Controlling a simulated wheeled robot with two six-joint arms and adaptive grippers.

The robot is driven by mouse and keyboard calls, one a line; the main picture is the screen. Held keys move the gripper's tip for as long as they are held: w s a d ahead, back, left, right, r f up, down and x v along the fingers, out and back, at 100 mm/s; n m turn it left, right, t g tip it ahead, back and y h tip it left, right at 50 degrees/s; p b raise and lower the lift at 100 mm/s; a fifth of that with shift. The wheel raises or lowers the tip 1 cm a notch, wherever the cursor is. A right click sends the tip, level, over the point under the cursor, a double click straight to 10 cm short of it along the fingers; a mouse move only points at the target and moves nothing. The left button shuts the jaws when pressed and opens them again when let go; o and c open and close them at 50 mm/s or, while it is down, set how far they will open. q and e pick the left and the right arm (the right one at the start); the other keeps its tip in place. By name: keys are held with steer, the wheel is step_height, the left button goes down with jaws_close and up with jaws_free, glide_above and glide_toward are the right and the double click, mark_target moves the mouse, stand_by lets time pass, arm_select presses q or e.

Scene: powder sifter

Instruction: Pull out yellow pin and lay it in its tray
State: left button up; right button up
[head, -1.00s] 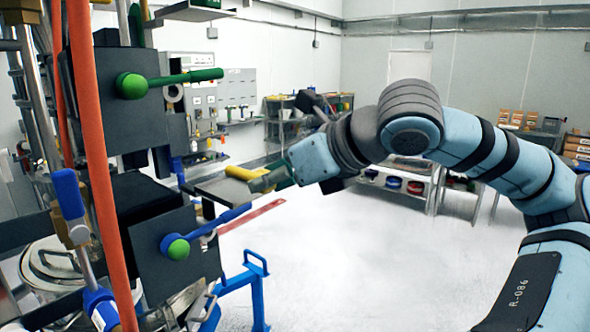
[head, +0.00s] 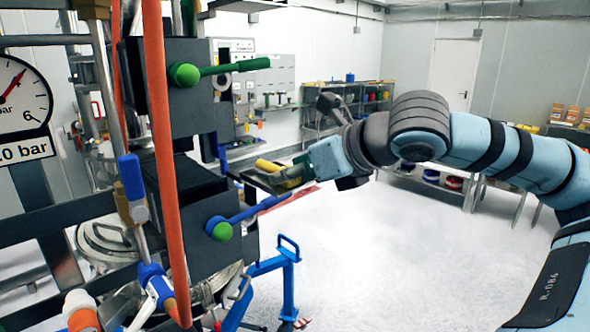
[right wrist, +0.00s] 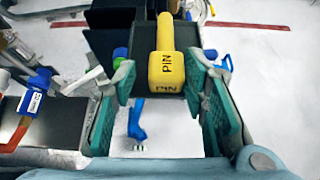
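The yellow pin (right wrist: 166,60), with PIN lettered on its head, lies on a dark tray in the right wrist view. In the head view the yellow pin (head: 268,165) shows over the dark flat tray (head: 252,180), partly hidden by my right gripper. My right gripper (head: 294,172) is beside the pin's end. In the right wrist view its green-padded fingers (right wrist: 162,105) are wide apart, one on each side of the pin's head, with gaps between. My left gripper is not in view.
A blue stand (head: 285,262) is below. The white floor (head: 400,250) to the right is clear.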

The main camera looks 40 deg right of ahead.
steer(key=shift+a+f, duration=0.2)
steer(key=shift+f, duration=0.05)
steer(key=shift+d+f, duration=0.1)
steer(key=shift+d, duration=0.2)
steer(key=v, duration=1.2)
steer(key=shift+a+r, duration=0.15)
steer(key=shift+r, duration=0.1)
steer(key=shift+w+d, duration=0.15)
steer(key=shift+d, duration=0.1)
steer(key=shift+a, duration=0.1)
